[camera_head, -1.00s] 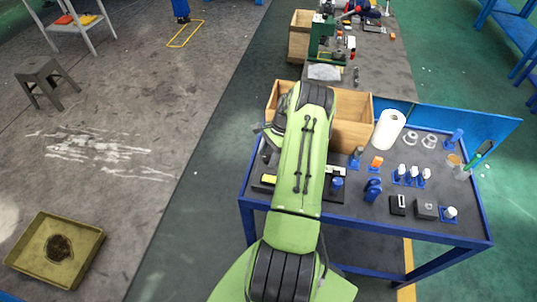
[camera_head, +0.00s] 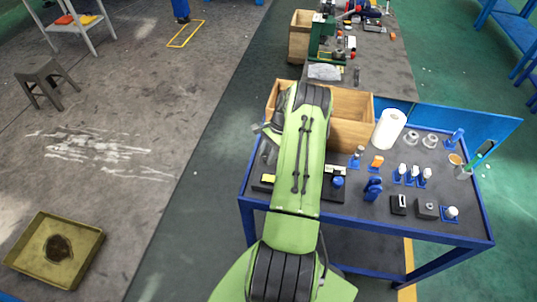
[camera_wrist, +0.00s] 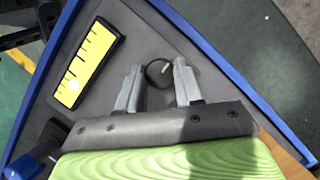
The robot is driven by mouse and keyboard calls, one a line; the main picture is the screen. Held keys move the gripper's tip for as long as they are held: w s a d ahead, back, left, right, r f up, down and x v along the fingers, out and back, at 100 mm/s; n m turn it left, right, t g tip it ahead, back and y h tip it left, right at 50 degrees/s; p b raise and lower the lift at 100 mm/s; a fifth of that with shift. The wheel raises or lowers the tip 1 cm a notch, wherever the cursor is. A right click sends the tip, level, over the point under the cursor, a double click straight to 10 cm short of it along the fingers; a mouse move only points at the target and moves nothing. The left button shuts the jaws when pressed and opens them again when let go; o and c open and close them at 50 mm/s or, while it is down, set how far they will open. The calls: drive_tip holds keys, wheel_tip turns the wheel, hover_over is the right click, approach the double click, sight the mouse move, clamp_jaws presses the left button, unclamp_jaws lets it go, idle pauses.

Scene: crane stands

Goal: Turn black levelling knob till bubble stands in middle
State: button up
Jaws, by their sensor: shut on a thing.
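The black levelling knob (camera_wrist: 159,72) shows between the fingertips of my gripper (camera_wrist: 157,69) in the wrist view. The gripper is shut on it, one grey finger on each side. The level vial (camera_wrist: 90,62) is a yellow window with black marks in a black frame, left of the gripper and lying slantwise. In the head view a bit of the yellow vial (camera_head: 268,178) shows left of my green arm.
A dark table (camera_head: 277,208) with a blue frame carries the level. A wooden box (camera_head: 350,130), a white roll (camera_head: 389,128) and several small blue-based parts stand right of my arm. In the wrist view a blue part (camera_wrist: 28,163) lies at lower left.

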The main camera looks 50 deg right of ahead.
drive_tip(key=n+b, duration=0.1)
drive_tip(key=n, duration=0.1)
drive_tip(key=n+g+b, duration=0.1)
drive_tip(key=n, duration=0.1)
drive_tip(key=shift+w+f+g, duration=0.1)
drive_tip(key=shift+w+g, duration=0.05)
drive_tip(key=shift+g, duration=0.15)
drive_tip(key=n+g+b, duration=0.1)
drive_tip(key=n, duration=0.1)
drive_tip(key=n+g+b, duration=0.1)
drive_tip(key=n, duration=0.2)
drive_tip(key=shift+w+n+h, duration=0.15)
drive_tip(key=shift+n+h, duration=0.15)
drive_tip(key=n+g+h+b, duration=0.1)
drive_tip(key=n, duration=0.3)
drive_tip(key=shift+a, duration=0.1)
drive_tip(key=shift+w+a+n+g+h, duration=0.15)
drive_tip(key=shift+n+h, duration=0.3)
drive_tip(key=shift+n, duration=0.8)
drive_tip(key=shift+s+n+g+h, duration=0.1)
drive_tip(key=shift+n+g+h, duration=0.25)
drive_tip(key=shift+n, duration=0.9)
drive_tip(key=o, duration=1)
